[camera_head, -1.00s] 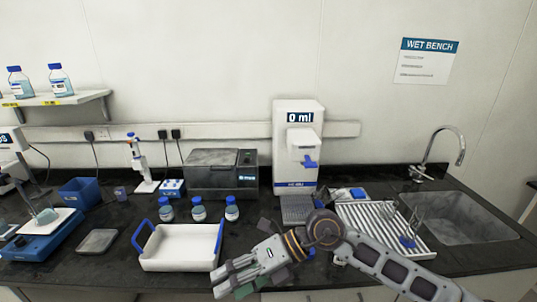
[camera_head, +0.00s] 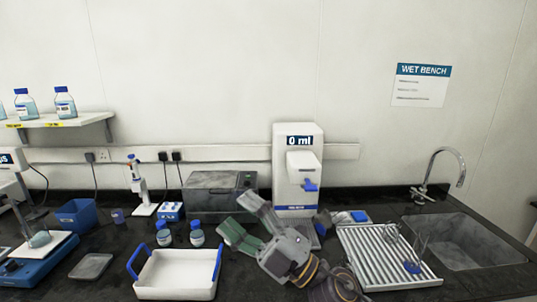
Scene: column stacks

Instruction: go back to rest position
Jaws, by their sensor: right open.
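My right gripper (camera_head: 248,222) is over the front middle of the bench, its arm coming in from the bottom edge. Its two fingers are spread apart, pointing up and left, one showing a green pad. Nothing shows between them. It is right of the white tray (camera_head: 176,294) with blue handles and in front of the grey box-shaped device (camera_head: 208,194). Two blue-capped bottles (camera_head: 164,236) (camera_head: 197,236) stand behind the tray. The place to their right is hidden by the gripper. My left gripper is out of view.
The dispenser (camera_head: 297,150) reading 0 ml stands behind the gripper. A ribbed drying rack (camera_head: 385,278) and the sink (camera_head: 462,240) are at right.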

